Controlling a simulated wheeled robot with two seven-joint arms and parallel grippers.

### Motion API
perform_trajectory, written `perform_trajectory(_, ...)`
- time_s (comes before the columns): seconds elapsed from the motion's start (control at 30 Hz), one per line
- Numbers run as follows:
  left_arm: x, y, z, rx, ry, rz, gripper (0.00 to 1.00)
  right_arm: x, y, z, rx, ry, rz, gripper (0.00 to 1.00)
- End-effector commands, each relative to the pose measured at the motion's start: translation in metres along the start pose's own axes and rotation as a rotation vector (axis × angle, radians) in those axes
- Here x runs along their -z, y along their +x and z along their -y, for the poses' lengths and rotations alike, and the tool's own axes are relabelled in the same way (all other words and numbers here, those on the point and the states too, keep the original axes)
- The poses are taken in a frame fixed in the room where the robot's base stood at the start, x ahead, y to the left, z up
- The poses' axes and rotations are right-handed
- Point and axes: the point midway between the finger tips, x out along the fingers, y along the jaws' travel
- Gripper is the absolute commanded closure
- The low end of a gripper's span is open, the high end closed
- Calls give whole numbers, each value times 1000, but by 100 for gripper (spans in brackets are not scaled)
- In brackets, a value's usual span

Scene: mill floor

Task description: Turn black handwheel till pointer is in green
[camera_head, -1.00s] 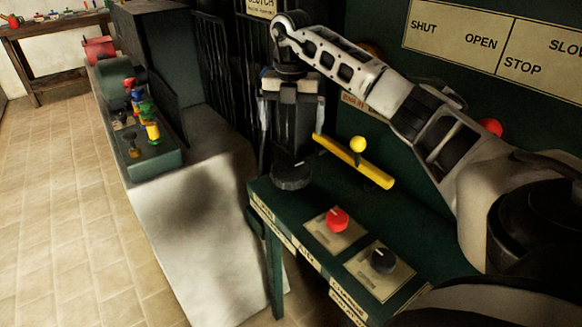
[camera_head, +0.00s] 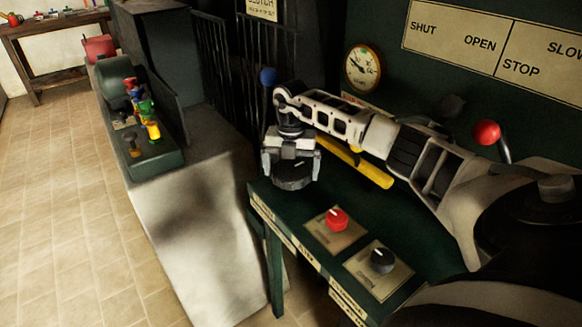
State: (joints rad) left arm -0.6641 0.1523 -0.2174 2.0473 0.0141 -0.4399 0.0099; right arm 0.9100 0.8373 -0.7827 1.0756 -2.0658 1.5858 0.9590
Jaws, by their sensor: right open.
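The black handwheel (camera_head: 291,183) is a dark disc at the left end of the green desk, partly hidden by my right gripper. My right gripper (camera_head: 289,166) is open and points down right over the handwheel. I cannot tell whether its fingers touch the wheel. A round gauge (camera_head: 362,68) with a brass rim and pale face is on the dark green panel behind. My left gripper is not in view.
A yellow bar (camera_head: 374,177) lies behind my right arm. A red knob (camera_head: 336,219) and a black knob (camera_head: 382,260) sit on the desk front. A blue-topped lever (camera_head: 268,78) and a red-topped lever (camera_head: 487,132) stand nearby. Open tiled floor (camera_head: 70,200) is at left.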

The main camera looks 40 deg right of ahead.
Motion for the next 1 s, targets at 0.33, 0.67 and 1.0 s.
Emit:
perform_trajectory(0.33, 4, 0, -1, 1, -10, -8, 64, 0, 0, 0, 0, -1, 0, 33)
perform_trajectory(0.67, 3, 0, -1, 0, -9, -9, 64, 0, -1, 0, 1, -88, 1, 33)
perform_trajectory(1.0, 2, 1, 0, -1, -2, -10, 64, -1, -1, 0, 0, -365, 2, 33)
